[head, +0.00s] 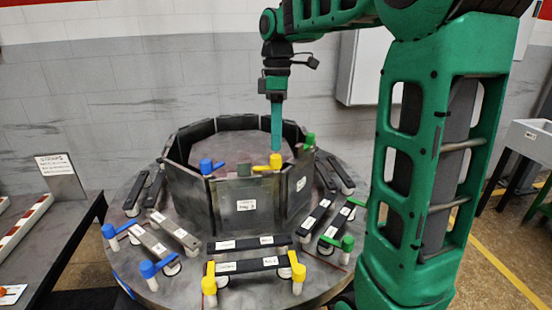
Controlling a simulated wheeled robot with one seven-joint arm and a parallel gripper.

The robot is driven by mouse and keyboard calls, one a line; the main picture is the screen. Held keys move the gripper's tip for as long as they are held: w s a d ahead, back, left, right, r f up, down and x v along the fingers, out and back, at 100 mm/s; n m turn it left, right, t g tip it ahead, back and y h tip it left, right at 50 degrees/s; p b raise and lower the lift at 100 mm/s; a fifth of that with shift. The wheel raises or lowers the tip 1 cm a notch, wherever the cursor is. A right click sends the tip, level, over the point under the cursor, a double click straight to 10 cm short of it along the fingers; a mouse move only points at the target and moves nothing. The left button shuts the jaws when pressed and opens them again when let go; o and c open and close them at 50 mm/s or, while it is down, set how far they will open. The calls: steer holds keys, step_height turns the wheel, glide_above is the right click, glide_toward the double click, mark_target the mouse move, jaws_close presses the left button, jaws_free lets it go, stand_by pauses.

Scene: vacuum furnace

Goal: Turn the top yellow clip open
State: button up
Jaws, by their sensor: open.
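The top yellow clip (275,161) sits on the upper rim of the dark ring of upright panels (241,204). Its round knob is at the right and its thin arm reaches left along the rim. My gripper (277,148) points straight down just above the knob, its teal fingers seen edge-on as one strip. It is open, and I see nothing held in it. I cannot tell whether the fingertips touch the knob or stand behind or in front of it.
A blue clip (206,166) and a green clip (309,140) also sit on the rim. Lower yellow clips (209,284), dark bars (249,265) and other coloured clips surround the ring on the round table (180,292). A side table (50,245) stands left.

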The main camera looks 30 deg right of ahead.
mark_target(277, 157)
steer(key=f, duration=0.6)
steer(key=shift+s+a+f, duration=0.15)
steer(key=shift+s+f, duration=0.15)
steer(key=shift+f, duration=0.05)
steer(key=shift+c, duration=0.6)
